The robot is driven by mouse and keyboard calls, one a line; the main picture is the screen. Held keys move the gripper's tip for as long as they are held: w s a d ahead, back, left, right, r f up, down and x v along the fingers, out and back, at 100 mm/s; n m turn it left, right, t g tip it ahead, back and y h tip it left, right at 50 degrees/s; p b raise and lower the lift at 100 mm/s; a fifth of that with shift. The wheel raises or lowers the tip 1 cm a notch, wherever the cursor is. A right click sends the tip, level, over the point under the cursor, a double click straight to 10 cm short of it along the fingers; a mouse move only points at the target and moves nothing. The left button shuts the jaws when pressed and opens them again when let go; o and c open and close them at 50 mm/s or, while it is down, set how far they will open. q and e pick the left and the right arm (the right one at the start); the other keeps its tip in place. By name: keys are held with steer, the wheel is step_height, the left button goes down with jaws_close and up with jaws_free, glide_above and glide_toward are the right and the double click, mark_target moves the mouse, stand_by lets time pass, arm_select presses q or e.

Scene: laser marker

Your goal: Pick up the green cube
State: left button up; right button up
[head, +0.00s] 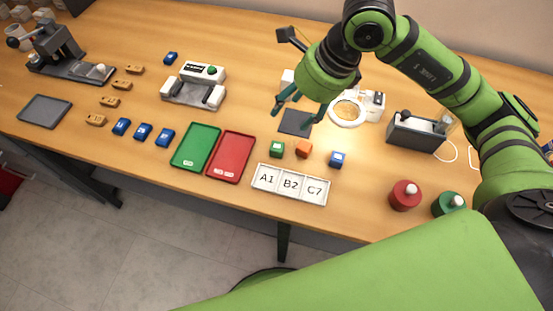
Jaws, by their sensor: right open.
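The green cube (277,149) sits on the wooden table (232,48) in the middle of the head view, with a pale mark on its top. It is the left one of a row with an orange cube (303,149) and a blue cube (337,159). My right gripper (296,112) is open and empty, with its teal fingers spread. It hangs above the table, behind the green cube and apart from it. A dark square pad (296,121) shows beneath the fingers. My left gripper is not in view.
A white tray labelled A1, B2, C7 (290,184) lies in front of the cubes. Green (196,147) and red (231,157) trays lie to the left. A ring lamp (347,111) stands behind right. Red (404,196) and green (448,204) round objects stand at the front right.

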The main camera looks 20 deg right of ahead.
steer(key=b, duration=0.4)
glide_toward(278, 146)
steer(key=shift+b+x, duration=1)
steer(key=shift+x, duration=0.25)
steer(key=shift+s+a+f, duration=0.1)
steer(key=shift+f, duration=0.25)
steer(key=shift+a+f+p, duration=0.15)
steer(key=shift+f+p, duration=0.2)
steer(key=shift+p, duration=0.05)
steer(key=x, duration=0.2)
steer(key=p+x, duration=0.1)
steer(key=x, duration=0.1)
steer(key=shift+w+a+f, duration=0.15)
steer(key=shift+w, duration=0.15)
steer(key=shift+w+f, duration=0.1)
steer(key=shift+f, duration=0.25)
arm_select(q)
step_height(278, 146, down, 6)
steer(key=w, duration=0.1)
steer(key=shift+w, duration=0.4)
arm_select(e)
steer(key=c, duration=0.8)
